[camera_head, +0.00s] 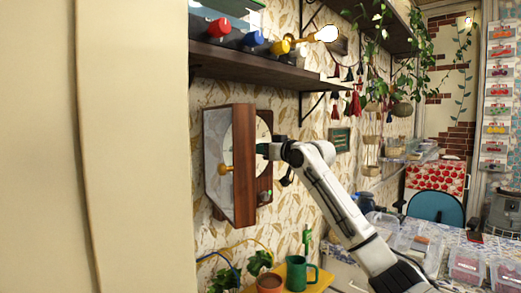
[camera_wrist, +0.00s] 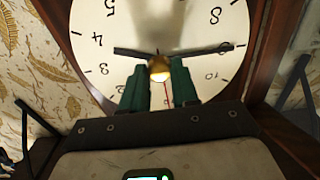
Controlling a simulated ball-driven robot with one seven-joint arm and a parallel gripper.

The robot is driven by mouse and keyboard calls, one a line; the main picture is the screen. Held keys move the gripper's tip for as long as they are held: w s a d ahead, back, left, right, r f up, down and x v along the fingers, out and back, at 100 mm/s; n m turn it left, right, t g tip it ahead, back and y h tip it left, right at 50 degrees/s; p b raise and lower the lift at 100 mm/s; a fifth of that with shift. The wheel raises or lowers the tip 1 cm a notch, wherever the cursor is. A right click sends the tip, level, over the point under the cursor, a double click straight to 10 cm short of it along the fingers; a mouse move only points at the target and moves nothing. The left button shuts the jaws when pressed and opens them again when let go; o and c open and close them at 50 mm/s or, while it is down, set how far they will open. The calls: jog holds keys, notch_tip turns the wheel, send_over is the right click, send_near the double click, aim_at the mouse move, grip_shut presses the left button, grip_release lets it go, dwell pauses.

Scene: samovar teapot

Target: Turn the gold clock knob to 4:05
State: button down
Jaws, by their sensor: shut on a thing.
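The clock face (camera_wrist: 190,25) is white with black numerals and appears upside down in the wrist view. Its gold knob (camera_wrist: 159,68) sits at the center, between the dark green fingers of my gripper (camera_wrist: 159,84), which is shut on it. The short black hand (camera_wrist: 130,53) points between 3 and 4. The long black hand (camera_wrist: 208,50) points near 9. A thin red hand also shows near the knob. In the head view, my gripper (camera_head: 265,149) reaches the clock face (camera_head: 264,128), and the case hides much of the face and knob.
A wooden panel (camera_head: 244,165), seemingly the clock's open door, stands out from the wall left of my gripper, with another gold knob (camera_head: 225,169). A shelf (camera_head: 255,65) with colored knobs is above. A green mug (camera_head: 297,273) and a pot (camera_head: 269,283) stand below.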

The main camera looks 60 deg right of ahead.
jog(key=shift+m+p, duration=0.3)
jog(key=m+p, duration=0.4)
jog(key=m, duration=0.3)
jog(key=m+p, duration=0.5)
jog(key=m, duration=0.3)
jog(key=m+p, duration=0.4)
jog(key=m, duration=0.4)
jog(key=shift+d+f+p, duration=0.15)
jog(key=shift+f+p, duration=0.15)
jog(key=shift+s, duration=0.1)
dwell(0.3)
jog(key=c, duration=0.9)
grip_release()
jog(key=shift+o, duration=0.2)
jog(key=b+v, duration=0.3)
jog(key=v, duration=0.7)
jog(key=shift+s, duration=0.35)
